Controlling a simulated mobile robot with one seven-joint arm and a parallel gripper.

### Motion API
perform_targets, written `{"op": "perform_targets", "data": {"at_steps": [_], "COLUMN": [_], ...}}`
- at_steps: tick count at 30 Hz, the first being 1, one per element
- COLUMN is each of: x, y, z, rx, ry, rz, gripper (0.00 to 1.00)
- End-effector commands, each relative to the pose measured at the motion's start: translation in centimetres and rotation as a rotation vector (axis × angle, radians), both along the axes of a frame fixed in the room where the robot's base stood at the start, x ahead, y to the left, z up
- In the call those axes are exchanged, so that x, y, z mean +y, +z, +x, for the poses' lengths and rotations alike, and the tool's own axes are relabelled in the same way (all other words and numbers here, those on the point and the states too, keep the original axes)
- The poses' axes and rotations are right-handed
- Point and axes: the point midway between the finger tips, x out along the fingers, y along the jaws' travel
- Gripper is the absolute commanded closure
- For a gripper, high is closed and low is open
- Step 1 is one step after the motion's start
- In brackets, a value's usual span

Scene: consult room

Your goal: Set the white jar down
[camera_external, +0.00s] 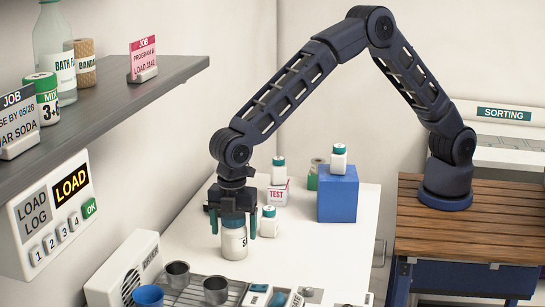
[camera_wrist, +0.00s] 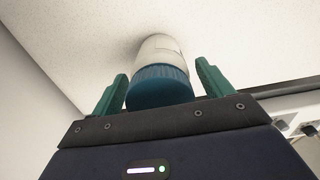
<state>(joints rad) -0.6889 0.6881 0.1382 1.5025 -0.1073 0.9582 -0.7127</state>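A white jar (camera_external: 235,243) with a teal cap and a partly hidden dark-lettered label is upright on the white counter (camera_external: 190,240), its base appearing to touch the surface. My gripper (camera_external: 233,228) points down over it, with one green finger on each side of the cap. Narrow gaps show between the fingers and the jar, so the gripper looks open around it. In the wrist view the jar (camera_wrist: 160,48) and its ribbed cap lie between the two fingertips (camera_wrist: 162,70). The upper part of the jar is partly hidden by my gripper in the external view.
A similar small jar (camera_external: 269,224) stands close right. Behind are a jar on a TEST box (camera_external: 277,192) and one on a blue block (camera_external: 337,198). Metal cups (camera_external: 215,291) and a rack are in front. A shelf (camera_external: 110,105) overhangs at left.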

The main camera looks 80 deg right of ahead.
Motion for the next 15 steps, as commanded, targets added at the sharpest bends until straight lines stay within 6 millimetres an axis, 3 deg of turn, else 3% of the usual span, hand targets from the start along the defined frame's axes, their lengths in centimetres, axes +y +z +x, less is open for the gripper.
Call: {"op": "perform_targets", "data": {"at_steps": [10, 15], "x": [0.0, 0.0], "y": [0.3, 2.0], "z": [0.0, 0.0], "rx": [-0.001, -0.002], "ry": [0.0, 0.0], "rz": [0.001, 0.002], "gripper": [0.19, 0.19]}}
